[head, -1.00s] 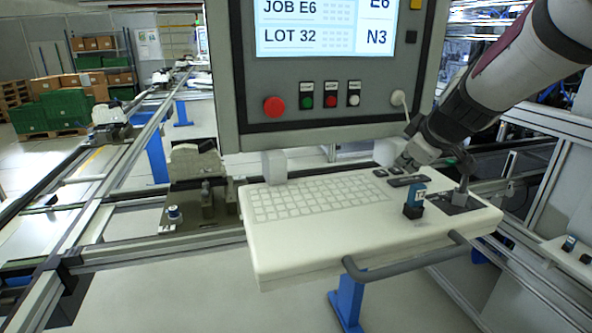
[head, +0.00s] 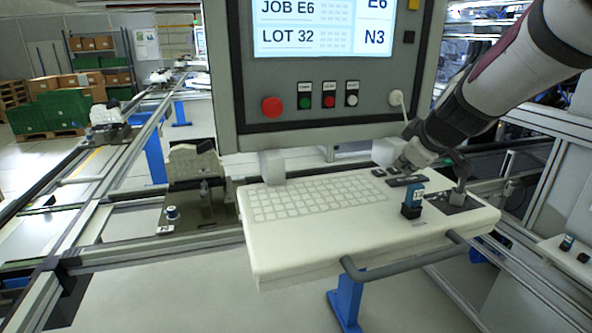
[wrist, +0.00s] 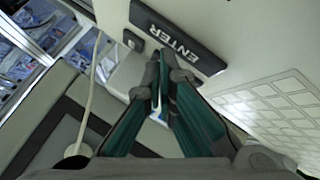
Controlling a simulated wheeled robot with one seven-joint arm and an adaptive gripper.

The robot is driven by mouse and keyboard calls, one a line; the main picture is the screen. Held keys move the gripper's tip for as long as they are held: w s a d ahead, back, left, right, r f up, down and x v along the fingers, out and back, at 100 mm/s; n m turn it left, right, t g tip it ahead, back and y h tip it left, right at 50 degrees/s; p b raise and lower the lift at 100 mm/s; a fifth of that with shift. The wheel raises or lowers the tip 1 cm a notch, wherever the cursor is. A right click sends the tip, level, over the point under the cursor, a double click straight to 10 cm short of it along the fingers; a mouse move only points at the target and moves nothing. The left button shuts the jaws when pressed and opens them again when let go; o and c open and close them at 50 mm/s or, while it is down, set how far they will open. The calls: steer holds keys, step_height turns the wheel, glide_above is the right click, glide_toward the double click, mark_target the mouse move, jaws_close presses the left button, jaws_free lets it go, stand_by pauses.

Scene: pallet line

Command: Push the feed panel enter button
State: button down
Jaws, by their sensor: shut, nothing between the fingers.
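The enter button is a wide black key lettered ENTER (wrist: 180,37) in the wrist view. In the head view it is the dark bar (head: 406,180) at the back right of the white keyboard panel (head: 330,236). My gripper (head: 402,164) is just above and behind that bar. In the wrist view my gripper (wrist: 159,61) has its fingertips together and empty, beside the lower edge of the ENTER key. I cannot tell whether they touch it. Part of the surface below the fingers is hidden.
A smaller black key (wrist: 132,39) sits beside ENTER. A blue-labelled block (head: 412,199) stands on the panel in front of the bar. The screen cabinet (head: 330,135) rises behind, with a red button (head: 272,107) and a hanging white cable (head: 403,110). A grey handrail (head: 405,266) crosses the front.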

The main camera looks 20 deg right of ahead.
mark_target(404, 179)
steer(key=shift+f, duration=0.6)
stand_by(0.7)
stand_by(0.4)
steer(key=shift+r+p, duration=0.5)
steer(key=shift+r, duration=0.45)
steer(key=shift+r+p, duration=0.8)
steer(key=shift+r, duration=1.7)
steer(key=shift+a, duration=0.1)
